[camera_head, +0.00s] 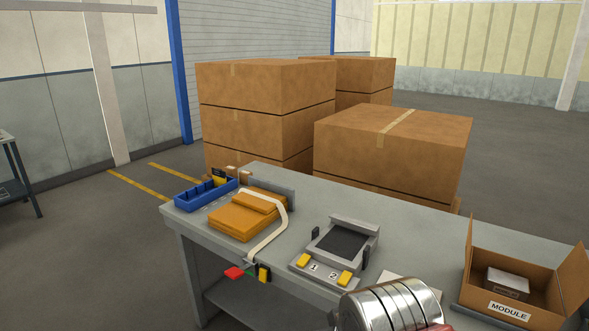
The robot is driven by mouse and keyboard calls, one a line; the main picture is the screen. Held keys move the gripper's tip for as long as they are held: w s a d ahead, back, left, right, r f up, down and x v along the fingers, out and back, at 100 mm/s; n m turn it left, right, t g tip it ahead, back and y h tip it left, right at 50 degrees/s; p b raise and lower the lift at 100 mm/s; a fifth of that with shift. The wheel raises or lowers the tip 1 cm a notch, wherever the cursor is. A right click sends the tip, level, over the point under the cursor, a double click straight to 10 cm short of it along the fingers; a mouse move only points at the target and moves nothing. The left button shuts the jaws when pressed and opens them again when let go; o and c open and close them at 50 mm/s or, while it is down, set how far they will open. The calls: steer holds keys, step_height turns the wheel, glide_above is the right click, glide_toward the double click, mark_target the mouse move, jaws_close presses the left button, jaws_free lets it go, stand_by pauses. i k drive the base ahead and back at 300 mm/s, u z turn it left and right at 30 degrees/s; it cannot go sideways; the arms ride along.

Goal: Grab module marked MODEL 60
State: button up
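An open cardboard box (544,311) with a label reading MODULE stands at the right end of the workbench. A small pale grey block (507,285) lies inside it, and its marking is too small to read. I cannot tell whether it is the module marked MODEL 60. A shiny ribbed metal part of my arm shows at the bottom edge, left of the box. My gripper's fingers are not in view.
The grey workbench (315,199) holds a blue bin (205,195), an orange case (240,222) with a pale strap, and a grey fixture (345,243) with yellow blocks marked 1 and 2. Large cardboard boxes (390,145) stand behind the bench.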

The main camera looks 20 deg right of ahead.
mark_target(514, 287)
steer(key=z, duration=0.55)
steer(key=i, duration=0.85)
steer(key=z, duration=0.5)
